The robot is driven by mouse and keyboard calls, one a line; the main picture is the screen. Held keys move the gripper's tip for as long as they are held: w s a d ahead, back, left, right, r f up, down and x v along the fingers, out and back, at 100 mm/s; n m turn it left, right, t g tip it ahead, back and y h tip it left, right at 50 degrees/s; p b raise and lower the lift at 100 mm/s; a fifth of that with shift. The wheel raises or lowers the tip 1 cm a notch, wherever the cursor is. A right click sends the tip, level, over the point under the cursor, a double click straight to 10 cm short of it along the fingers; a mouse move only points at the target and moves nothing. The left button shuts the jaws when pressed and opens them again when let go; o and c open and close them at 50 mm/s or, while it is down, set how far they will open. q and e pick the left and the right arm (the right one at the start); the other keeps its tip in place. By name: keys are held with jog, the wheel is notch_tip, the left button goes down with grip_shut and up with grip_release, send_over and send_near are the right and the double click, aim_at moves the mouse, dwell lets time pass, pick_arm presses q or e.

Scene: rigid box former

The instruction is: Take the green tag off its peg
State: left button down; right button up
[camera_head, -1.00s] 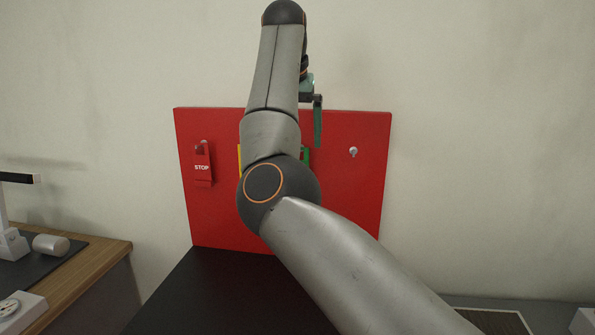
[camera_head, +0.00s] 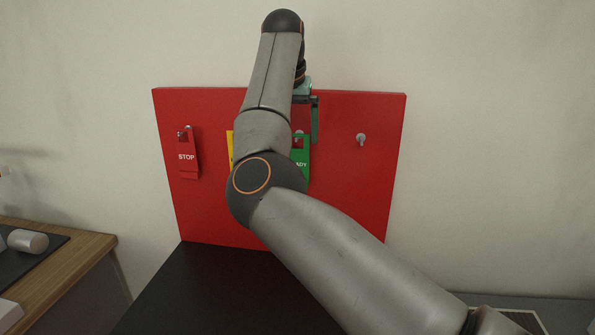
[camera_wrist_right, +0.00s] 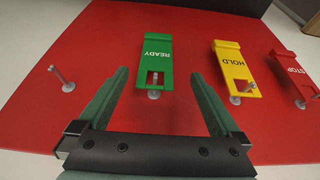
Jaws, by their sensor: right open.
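The green tag (camera_head: 301,158) hangs on its peg on the red board, partly hidden behind my right arm in the head view. In the right wrist view the green tag (camera_wrist_right: 157,60) reads READY, and its peg (camera_wrist_right: 154,93) shows at its square hole. My right gripper (camera_wrist_right: 160,82) is open, with one finger on either side of the tag's peg end. I cannot tell that either finger touches the tag. In the head view one finger of the right gripper (camera_head: 315,120) shows above the tag. My left gripper is not in view.
The red board (camera_head: 350,200) also bears a yellow HOLD tag (camera_wrist_right: 234,70) and a red STOP tag (camera_head: 188,157). A bare peg (camera_head: 361,139) sticks out at the right. A wooden desk (camera_head: 90,245) stands at the left, a black surface (camera_head: 215,290) below the board.

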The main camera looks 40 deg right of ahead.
aim_at(297, 151)
jog(key=shift+d+p+x, duration=0.15)
jog(key=shift+p+x, duration=0.05)
jog(key=shift+x, duration=1.35)
jog(key=shift+d+p+x, duration=0.2)
jog(key=shift+x, duration=1.35)
jog(key=shift+s+r, duration=0.1)
jog(key=shift+c, duration=0.2)
grip_shut()
